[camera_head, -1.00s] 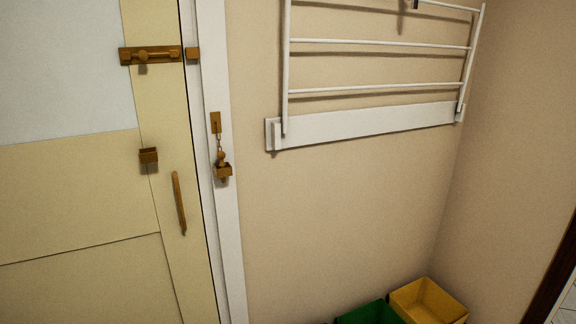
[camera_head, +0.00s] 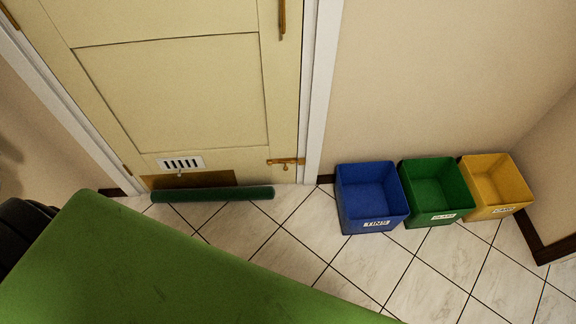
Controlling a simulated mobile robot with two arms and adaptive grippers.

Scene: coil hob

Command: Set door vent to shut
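The door vent (camera_head: 181,163) is a small white plate low on the cream door (camera_head: 170,95). Dark upright slots show in it, so it looks open. A small knob or tab (camera_head: 180,174) sits at its lower edge. A brown kick plate lies just below the vent. Neither of my grippers is in view.
A dark green draught roll (camera_head: 213,194) lies on the floor along the door's foot. A brass bolt (camera_head: 286,162) is low at the door's right edge. Blue (camera_head: 370,197), green (camera_head: 436,190) and yellow (camera_head: 495,186) bins stand right. A green surface (camera_head: 170,265) fills the lower left foreground.

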